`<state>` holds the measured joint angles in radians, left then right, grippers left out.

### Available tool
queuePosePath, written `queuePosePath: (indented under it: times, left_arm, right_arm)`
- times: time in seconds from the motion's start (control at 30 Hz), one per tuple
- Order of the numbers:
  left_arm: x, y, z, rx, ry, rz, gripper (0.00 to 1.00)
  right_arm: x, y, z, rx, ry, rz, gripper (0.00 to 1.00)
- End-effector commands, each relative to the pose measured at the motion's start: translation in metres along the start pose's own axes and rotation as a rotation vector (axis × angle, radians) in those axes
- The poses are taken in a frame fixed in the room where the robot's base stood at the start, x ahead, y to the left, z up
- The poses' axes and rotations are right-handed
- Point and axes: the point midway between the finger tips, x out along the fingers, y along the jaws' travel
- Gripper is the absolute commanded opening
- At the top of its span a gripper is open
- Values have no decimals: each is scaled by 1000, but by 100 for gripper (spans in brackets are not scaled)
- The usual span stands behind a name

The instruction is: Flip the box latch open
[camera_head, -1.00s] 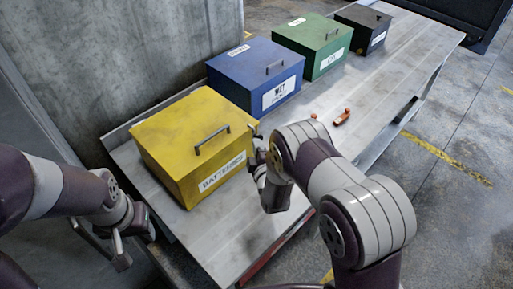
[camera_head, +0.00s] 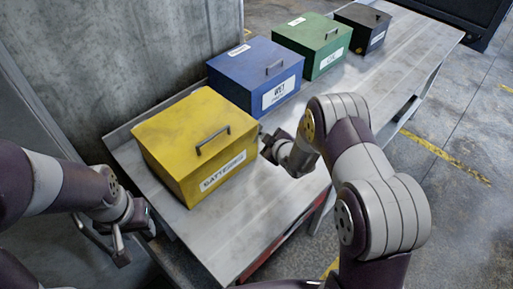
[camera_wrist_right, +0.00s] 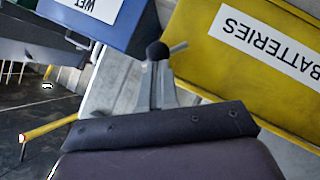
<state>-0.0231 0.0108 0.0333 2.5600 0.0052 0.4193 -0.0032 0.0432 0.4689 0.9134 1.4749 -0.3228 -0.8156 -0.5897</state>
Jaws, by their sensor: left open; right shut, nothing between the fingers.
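The yellow box (camera_head: 190,140) labelled BATTERIES stands shut on the metal bench, with a dark bar handle on its lid. It also shows in the right wrist view (camera_wrist_right: 215,62), upside down. My right gripper (camera_head: 266,142) is shut beside the box's right front corner. In the right wrist view its fingers (camera_wrist_right: 158,75) are together, and a dark round knob with a short grey rod (camera_wrist_right: 157,51) shows at their tips. I cannot tell whether this is the latch or whether they touch. My left gripper (camera_head: 134,238) is open and empty, off the bench's near left end.
A blue box (camera_head: 255,75), a green box (camera_head: 312,47) and a black box (camera_head: 362,27) stand farther along the bench (camera_head: 375,85). A concrete wall (camera_head: 110,60) rises behind. My right arm covers part of the bench's front edge.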

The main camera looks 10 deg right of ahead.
Motion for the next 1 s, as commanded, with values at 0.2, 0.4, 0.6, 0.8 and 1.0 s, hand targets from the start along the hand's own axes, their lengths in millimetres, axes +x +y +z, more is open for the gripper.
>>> queuePosePath:
  times: [0.2,0.4,0.6,0.8,1.0]
  left_arm:
    - [-8,0,-1,0,0,0,43]
    - [-10,0,-1,0,0,0,43]
    - [-6,0,-1,0,0,0,43]
    - [0,0,0,0,0,0,43]
    - [3,0,0,0,0,0,43]
  right_arm:
    - [4,10,7,167,-2,-112,0]
    - [10,14,15,322,-1,-216,0]
    - [15,14,22,333,1,-224,0]
    - [18,14,26,333,2,-223,0]
    - [20,13,29,332,2,-223,0]
